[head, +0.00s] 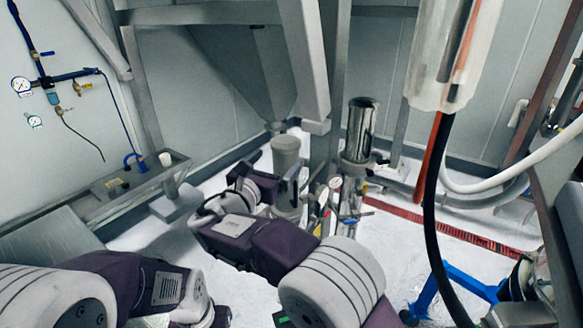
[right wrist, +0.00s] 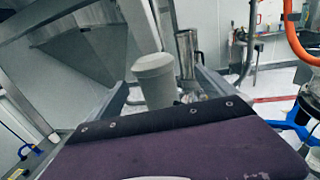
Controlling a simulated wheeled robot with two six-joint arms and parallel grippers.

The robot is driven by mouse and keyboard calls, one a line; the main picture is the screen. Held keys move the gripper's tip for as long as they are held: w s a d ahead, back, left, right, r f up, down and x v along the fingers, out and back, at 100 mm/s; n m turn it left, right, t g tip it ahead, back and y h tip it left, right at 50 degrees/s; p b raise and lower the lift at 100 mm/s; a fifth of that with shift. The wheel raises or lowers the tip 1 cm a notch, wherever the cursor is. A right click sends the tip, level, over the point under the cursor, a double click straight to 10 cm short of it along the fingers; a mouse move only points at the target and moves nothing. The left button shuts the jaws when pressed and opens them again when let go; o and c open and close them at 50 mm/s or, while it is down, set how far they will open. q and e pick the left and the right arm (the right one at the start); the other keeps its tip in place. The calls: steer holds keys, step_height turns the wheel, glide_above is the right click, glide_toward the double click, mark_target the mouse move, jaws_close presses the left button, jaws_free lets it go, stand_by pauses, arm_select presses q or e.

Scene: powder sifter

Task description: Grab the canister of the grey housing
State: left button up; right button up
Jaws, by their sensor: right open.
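A grey canister (head: 286,152) with a rounded lid stands upright below the large hopper in the head view. It also shows in the right wrist view (right wrist: 154,80). My right gripper (head: 275,172) is open, close in front of the canister. In the right wrist view its fingers (right wrist: 166,86) appear on either side of the canister, with gaps on both sides. I cannot tell how far the fingertips reach along it. The canister's lower part is partly hidden by my gripper. My left arm shows at the lower left, but its gripper does not.
A shiny metal cylinder (head: 360,130) stands behind and right of the canister. The hopper (head: 245,65) and its frame post (head: 304,60) hang close above. A bench (head: 125,185) is at left. Hoses (head: 430,190) hang at right. White floor lies between.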

mark_target(281, 152)
steer(key=shift+w+a+r+p, duration=0.35)
steer(key=shift+w+r+p, duration=0.05)
steer(key=shift+p, duration=0.3)
steer(key=p+x, duration=0.1)
steer(key=x, duration=0.1)
steer(key=p+x, duration=0.1)
steer(key=x, duration=0.1)
steer(key=p+x, duration=0.1)
steer(key=x, duration=0.1)
steer(key=shift+w+d+f+p, duration=0.2)
steer(key=shift+d+f+p, duration=0.05)
steer(key=shift+f+p, duration=0.1)
steer(key=shift+w, duration=0.4)
steer(key=shift+w+f, duration=0.15)
arm_select(q)
steer(key=r, duration=0.3)
steer(key=a+r, duration=0.1)
steer(key=r, duration=0.1)
steer(key=shift+s+r, duration=0.15)
steer(key=shift+s, duration=0.1)
arm_select(e)
steer(key=shift+f, duration=0.1)
steer(key=shift+d, duration=0.1)
steer(key=c, duration=2)
